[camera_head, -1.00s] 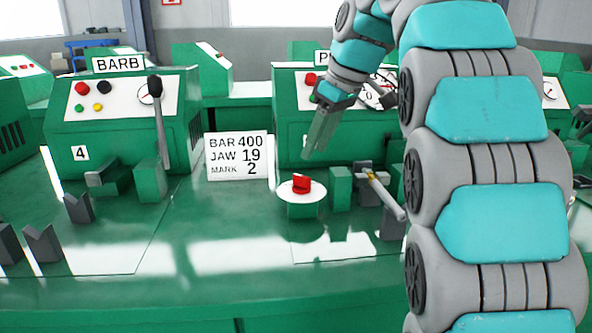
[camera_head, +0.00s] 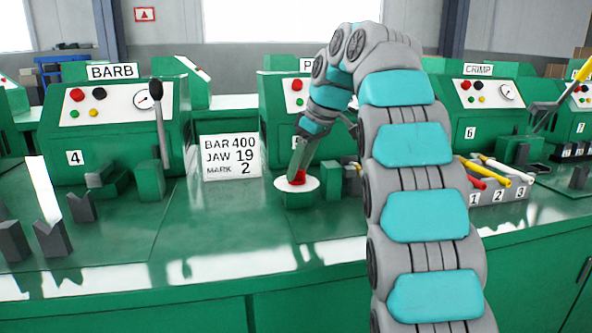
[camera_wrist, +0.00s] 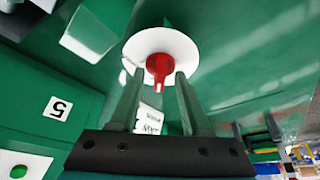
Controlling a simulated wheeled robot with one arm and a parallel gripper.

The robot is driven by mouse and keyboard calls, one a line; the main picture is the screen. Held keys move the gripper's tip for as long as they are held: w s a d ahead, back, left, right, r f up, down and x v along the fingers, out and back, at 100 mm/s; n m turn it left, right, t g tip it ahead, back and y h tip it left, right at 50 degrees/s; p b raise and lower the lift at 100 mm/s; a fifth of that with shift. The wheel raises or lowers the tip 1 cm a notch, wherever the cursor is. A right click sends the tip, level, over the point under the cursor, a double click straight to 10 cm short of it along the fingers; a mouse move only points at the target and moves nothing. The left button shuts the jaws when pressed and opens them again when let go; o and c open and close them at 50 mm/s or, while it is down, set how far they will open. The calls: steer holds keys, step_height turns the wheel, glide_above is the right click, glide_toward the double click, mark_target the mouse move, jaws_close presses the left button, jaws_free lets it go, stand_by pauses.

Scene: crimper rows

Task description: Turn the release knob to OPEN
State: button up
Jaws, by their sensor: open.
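The release knob (camera_head: 297,178) is red and sits on a white round dial (camera_head: 283,190) atop a green base on the bench. In the wrist view the red knob (camera_wrist: 159,68) stands out from its white disc (camera_wrist: 183,47). My gripper (camera_head: 298,170) has come down at the knob from above. In the wrist view my gripper (camera_wrist: 158,80) is open, with one finger on each side of the knob. Small gaps seem to show between fingers and knob; contact cannot be told. Any markings on the dial are not readable.
A sign (camera_head: 231,157) reading BAR 400, JAW 19, MARK 2 stands left of the knob. A green block (camera_head: 331,182) stands close to its right. The BARB machine (camera_head: 112,125) is at the left, and a rack of coloured handles (camera_head: 495,190) at the right.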

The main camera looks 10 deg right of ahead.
jaws_close()
stand_by(0.4)
stand_by(0.4)
steer(key=m, duration=0.2)
steer(key=m+h+p, duration=0.1)
steer(key=m, duration=0.1)
steer(key=shift+s+a+r+t, duration=0.15)
steer(key=shift+t, duration=0.25)
steer(key=m+h, duration=0.1)
steer(key=m, duration=0.1)
steer(key=m+h+p, duration=0.1)
steer(key=m, duration=0.1)
steer(key=shift+a+m+t, duration=0.1)
steer(key=shift+m+t, duration=0.2)
steer(key=m+h, duration=0.2)
steer(key=m, duration=0.3)
steer(key=shift+a, duration=0.2)
steer(key=shift+w+a+m+g+h, duration=0.1)
steer(key=shift+m+g+h, duration=0.25)
steer(key=shift+m, duration=0.75)
steer(key=shift+w+m+g+h, duration=0.1)
steer(key=shift+m+g+h, duration=0.25)
steer(key=shift+m, duration=0.75)
